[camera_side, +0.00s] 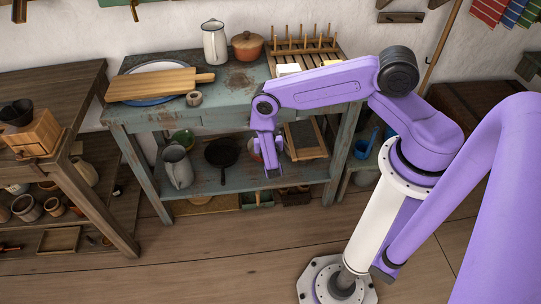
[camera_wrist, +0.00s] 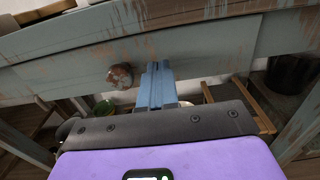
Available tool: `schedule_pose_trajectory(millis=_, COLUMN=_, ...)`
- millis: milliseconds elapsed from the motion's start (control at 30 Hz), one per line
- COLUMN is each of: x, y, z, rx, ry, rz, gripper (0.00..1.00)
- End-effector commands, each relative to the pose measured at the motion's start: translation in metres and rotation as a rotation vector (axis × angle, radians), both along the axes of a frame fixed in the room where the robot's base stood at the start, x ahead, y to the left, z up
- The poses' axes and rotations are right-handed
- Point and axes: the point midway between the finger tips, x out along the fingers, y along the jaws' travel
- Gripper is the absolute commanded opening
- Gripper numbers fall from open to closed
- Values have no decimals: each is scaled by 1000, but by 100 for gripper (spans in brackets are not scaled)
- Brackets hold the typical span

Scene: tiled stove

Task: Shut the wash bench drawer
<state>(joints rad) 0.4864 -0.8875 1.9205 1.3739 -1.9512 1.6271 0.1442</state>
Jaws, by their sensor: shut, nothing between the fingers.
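The wash bench (camera_side: 130,118) is a worn grey-green table against the wall, with a lower shelf. Its drawer front (camera_wrist: 215,45) fills the upper part of the wrist view, a weathered grey-green panel with a round worn knob (camera_wrist: 120,76). My gripper (camera_side: 274,172) hangs in front of the bench in the side view, and my arm covers part of the bench front there. In the wrist view my narrow blue fingers (camera_wrist: 156,68) are together and empty, just right of the knob. I cannot tell whether they touch the panel, or how far the drawer stands out.
On the bench top are a cutting board (camera_side: 160,84), a white jug (camera_side: 214,42), a brown pot (camera_side: 247,45) and a peg rack (camera_side: 303,45). The shelf holds a grey jug (camera_side: 178,166) and a dark pan (camera_side: 221,152). A wooden table (camera_side: 60,85) stands left. Floor in front is clear.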

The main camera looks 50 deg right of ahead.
Motion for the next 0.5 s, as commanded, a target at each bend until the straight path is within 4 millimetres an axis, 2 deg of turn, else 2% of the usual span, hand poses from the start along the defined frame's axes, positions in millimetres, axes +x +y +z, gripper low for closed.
schedule_pose_trajectory(millis=33, x=-7, y=11, z=-1, rx=-4, ry=6, rz=11, gripper=0)
schedule_pose_trajectory(millis=200, x=-34, y=38, z=-1, rx=-9, ry=7, rz=16, gripper=0)
schedule_pose_trajectory(millis=500, x=-72, y=75, z=-1, rx=-9, ry=6, rz=15, gripper=0)
